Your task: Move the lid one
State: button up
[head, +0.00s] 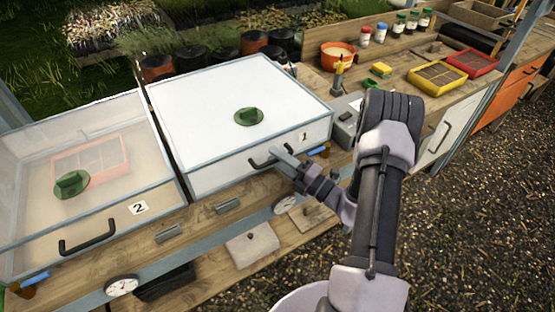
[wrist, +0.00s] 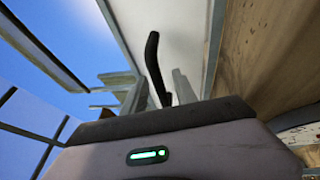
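Lid one (head: 215,105) is a white panel in a grey frame with a round green knob (head: 249,117) on top and a "1" label (head: 304,136) on its front face. It appears closed over its box. Its black bar handle (head: 262,163) is on the front face; the handle also shows in the wrist view (wrist: 153,62). My gripper (head: 280,156) is at the right part of this handle. In the wrist view my gripper's fingers (wrist: 160,92) stand on either side of the handle, with a gap visible on the left; contact is unclear.
Lid two (head: 115,187), translucent with a black handle (head: 87,237), stands close on the left. A grey box (head: 346,130) and a blue-handled tool (head: 319,152) are close on the right. A dial (head: 286,205) is on the bench front below.

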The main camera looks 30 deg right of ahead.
grip_shut()
dwell(1.4)
